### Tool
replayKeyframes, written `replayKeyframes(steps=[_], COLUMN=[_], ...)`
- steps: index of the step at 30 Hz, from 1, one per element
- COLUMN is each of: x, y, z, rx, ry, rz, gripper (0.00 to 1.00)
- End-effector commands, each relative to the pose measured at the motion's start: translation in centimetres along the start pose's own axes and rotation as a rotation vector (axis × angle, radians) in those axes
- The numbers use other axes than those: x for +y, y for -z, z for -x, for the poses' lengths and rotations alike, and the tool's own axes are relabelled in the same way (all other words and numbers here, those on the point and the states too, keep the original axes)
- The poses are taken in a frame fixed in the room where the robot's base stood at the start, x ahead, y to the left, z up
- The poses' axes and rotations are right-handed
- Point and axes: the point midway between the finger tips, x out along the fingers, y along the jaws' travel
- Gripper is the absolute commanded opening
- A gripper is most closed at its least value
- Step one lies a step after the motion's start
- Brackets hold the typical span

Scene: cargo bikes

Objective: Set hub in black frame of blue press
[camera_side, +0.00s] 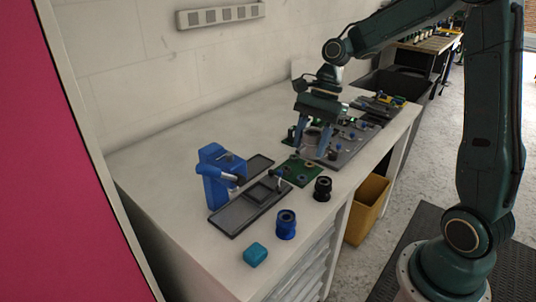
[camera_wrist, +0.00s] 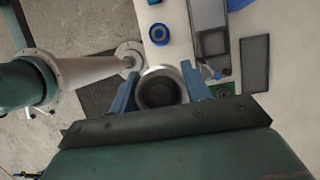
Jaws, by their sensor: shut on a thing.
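The hub (camera_wrist: 160,90), a silver-rimmed cylinder with a dark round centre, is between the two blue fingers of my gripper (camera_wrist: 160,92) in the wrist view. My gripper (camera_side: 311,150) is shut on it. In the side view the gripper is above the dark fixture plate, right of and behind the blue press, and the fingers partly hide the hub. The blue press (camera_side: 214,175) stands on the bench with a grey cylinder pointing right. The square black frame (camera_side: 264,192) lies on its long dark base and looks empty. The base (camera_wrist: 208,14) also shows in the wrist view.
A green board (camera_side: 299,172) lies between press and fixture plate (camera_side: 345,155). A black spool (camera_side: 322,188), a blue spool (camera_side: 286,224) and a teal block (camera_side: 255,255) stand along the front edge. A dark flat tray (camera_wrist: 255,65) lies beside the base. A yellow bin (camera_side: 367,208) is below.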

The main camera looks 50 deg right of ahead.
Motion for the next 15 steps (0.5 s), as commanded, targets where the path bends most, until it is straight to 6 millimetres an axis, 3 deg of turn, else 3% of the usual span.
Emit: replayKeyframes(steps=[8, 15], x=[-2.2, -6.1], y=[0.3, 0.6], z=[-1.4, -4.2], rx=[-0.002, -0.003], ry=[-0.003, -0.002], rz=[0.000, 0.002], gripper=[0.20, 0.20])
